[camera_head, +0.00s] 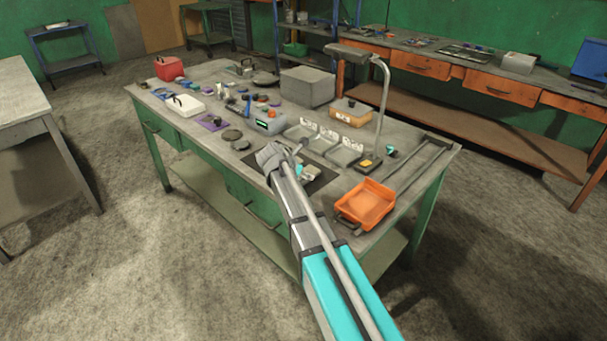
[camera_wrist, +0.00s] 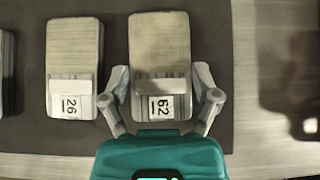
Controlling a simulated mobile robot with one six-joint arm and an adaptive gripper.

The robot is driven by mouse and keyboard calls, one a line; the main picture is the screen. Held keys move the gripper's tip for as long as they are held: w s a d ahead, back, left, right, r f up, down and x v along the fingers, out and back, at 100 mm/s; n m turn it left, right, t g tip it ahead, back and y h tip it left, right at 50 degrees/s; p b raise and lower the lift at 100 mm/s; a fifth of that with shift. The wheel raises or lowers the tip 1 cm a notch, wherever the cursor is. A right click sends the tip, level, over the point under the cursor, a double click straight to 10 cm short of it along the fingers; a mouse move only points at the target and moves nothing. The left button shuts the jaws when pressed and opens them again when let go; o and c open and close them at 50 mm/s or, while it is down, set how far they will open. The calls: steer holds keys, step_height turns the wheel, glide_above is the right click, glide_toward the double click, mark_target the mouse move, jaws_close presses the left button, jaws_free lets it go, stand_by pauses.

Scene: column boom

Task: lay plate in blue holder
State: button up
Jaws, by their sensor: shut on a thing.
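My gripper (camera_wrist: 161,85) has its two fingers against the sides of a grey plate (camera_wrist: 160,45), shut on it. In the head view my gripper (camera_head: 298,168) is low over the dark mat at the table's near edge, partly hidden by my arm. A similar plate (camera_wrist: 74,48), apparently labelled 26, lies left of the held one with a gap between. I cannot clearly make out a blue holder; a small blue-and-white item (camera_head: 161,93) lies at the table's far left.
An orange tray (camera_head: 366,203) is right of my arm. Small parts and a white case (camera_head: 185,104) crowd the left. A dark shadow falls right of the mat.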

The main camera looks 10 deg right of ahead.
steer(key=o, duration=1.1)
steer(key=shift+o, duration=0.2)
steer(key=shift+r, duration=0.15)
steer(key=shift+s+a+r+p, duration=0.25)
steer(key=shift+r+p, duration=0.1)
steer(key=shift+p, duration=0.2)
steer(key=p+v, duration=0.7)
steer(key=v, duration=0.4)
steer(key=shift+p, duration=0.35)
steer(key=shift+f, duration=0.15)
steer(key=s+d+f+m+g+y, duration=0.1)
steer(key=s+d+m, duration=0.1)
steer(key=s+m, duration=0.2)
steer(key=s+d+f+m+g+y, duration=0.1)
steer(key=s+d+m, duration=0.1)
steer(key=s+m, duration=0.1)
steer(key=s+d+f+m+g+y, duration=0.1)
steer(key=s+d+m, duration=0.1)
steer(key=s+m, duration=0.2)
steer(key=shift+s+d+f+m, duration=0.1)
steer(key=shift+s+f+m, duration=0.2)
steer(key=shift+f+m, duration=0.1)
steer(key=s+d+f+m+g+y, duration=0.1)
steer(key=s+m+y, duration=0.3)
steer(key=s+m, duration=0.8)
steer(key=shift+s+d+f+m+g, duration=0.35)
steer(key=shift+d+m+g, duration=0.1)
steer(key=shift+m+g, duration=0.2)
